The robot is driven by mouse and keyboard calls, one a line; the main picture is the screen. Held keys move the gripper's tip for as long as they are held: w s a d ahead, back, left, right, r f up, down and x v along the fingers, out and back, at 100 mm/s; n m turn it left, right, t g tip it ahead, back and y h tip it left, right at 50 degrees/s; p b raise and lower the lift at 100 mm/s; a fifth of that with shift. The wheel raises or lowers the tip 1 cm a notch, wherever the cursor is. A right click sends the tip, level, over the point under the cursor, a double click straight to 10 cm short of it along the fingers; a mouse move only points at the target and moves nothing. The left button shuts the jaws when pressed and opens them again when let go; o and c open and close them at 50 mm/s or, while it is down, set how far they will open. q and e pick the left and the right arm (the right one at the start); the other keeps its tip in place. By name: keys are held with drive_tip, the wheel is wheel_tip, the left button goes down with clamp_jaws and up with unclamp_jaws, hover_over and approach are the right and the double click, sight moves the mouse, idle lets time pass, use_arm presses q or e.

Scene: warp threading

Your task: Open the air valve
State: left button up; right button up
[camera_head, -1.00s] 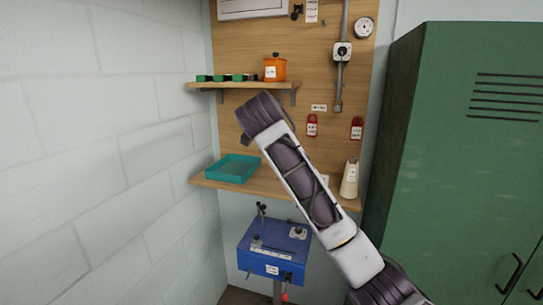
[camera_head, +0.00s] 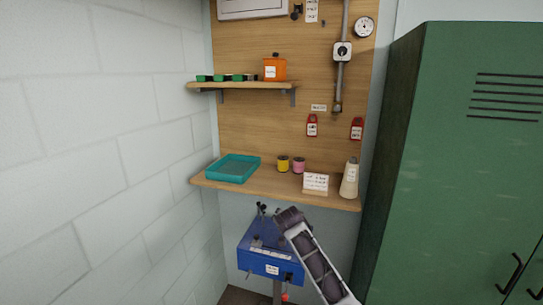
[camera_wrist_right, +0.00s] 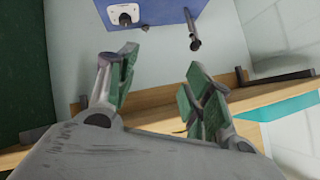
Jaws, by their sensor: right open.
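A grey vertical pipe (camera_head: 340,75) runs down the wooden board, with a white box with a dark round knob (camera_head: 342,51) partway up and a small dark fitting (camera_head: 337,107) at its lower end. I cannot tell which part is the air valve or its setting. My right arm comes in from the lower right in the head view and ends in front of the blue box; its gripper is hidden there. In the right wrist view my right gripper (camera_wrist_right: 162,62) is open and empty, its green-padded fingers apart. My left gripper is not in view.
The blue box (camera_head: 262,263) also shows in the right wrist view (camera_wrist_right: 180,14). A wooden shelf (camera_head: 270,183) bears a teal tray (camera_head: 232,180), yellow and pink spools, a card and a cone. A green locker (camera_head: 440,150) stands right; a block wall bounds the left.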

drive_tip(key=s+d+f+n+g, duration=0.1)
drive_tip(key=s+f, duration=0.1)
drive_tip(key=f, duration=0.6)
drive_tip(key=s+d+f+g, duration=0.1)
drive_tip(key=s+d+f, duration=0.1)
drive_tip(key=f, duration=0.5)
drive_tip(key=s+d+f+n+g, duration=0.1)
drive_tip(key=s+d+f, duration=0.2)
drive_tip(key=s+f, duration=0.6)
drive_tip(key=s+d+f+n+g, duration=0.15)
drive_tip(key=s+f, duration=0.45)
drive_tip(key=f, duration=0.7)
drive_tip(key=s+d+f+n+g, duration=0.1)
drive_tip(key=s+d+f, duration=0.2)
drive_tip(key=s+f, duration=0.55)
drive_tip(key=s+d+f+n+g, duration=0.1)
drive_tip(key=s+d+f, duration=0.2)
drive_tip(key=s+f, duration=0.6)
drive_tip(key=s+d+f+n+g, duration=0.1)
drive_tip(key=s+d+f, duration=0.1)
drive_tip(key=s+f, duration=0.65)
drive_tip(key=s+d+f+n+g, duration=0.1)
drive_tip(key=s+d+f, duration=0.1)
drive_tip(key=s, duration=1.2)
drive_tip(key=s+d+f+n+g, duration=0.1)
drive_tip(key=s+d+f, duration=0.1)
drive_tip(key=s, duration=1.2)
drive_tip(key=shift+s+d, duration=0.15)
drive_tip(key=shift+d, duration=0.7)
drive_tip(key=shift+f, duration=0.1)
